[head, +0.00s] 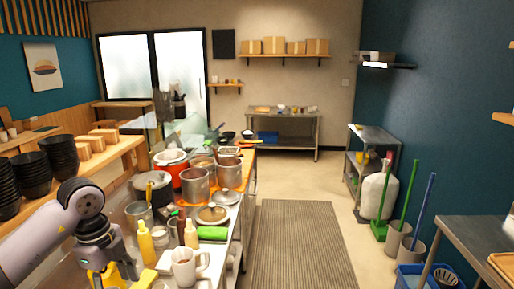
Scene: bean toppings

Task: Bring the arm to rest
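My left arm (45,232) comes in from the left, purple-grey, bent over the near end of the counter. Its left gripper (108,277), with yellow parts, points down at the bottom edge beside the yellow bottle (146,243). Its fingertips are cut off or hidden, so I cannot tell whether it is open or holds something. My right arm and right gripper are not in view.
The counter is crowded with metal pots (195,185), a white mug (186,266), a green item (212,233) and a lid (212,214). Black bowls (60,157) stack on the left shelf. A floor mat (298,243) lies clear; a metal table (480,240) stands right.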

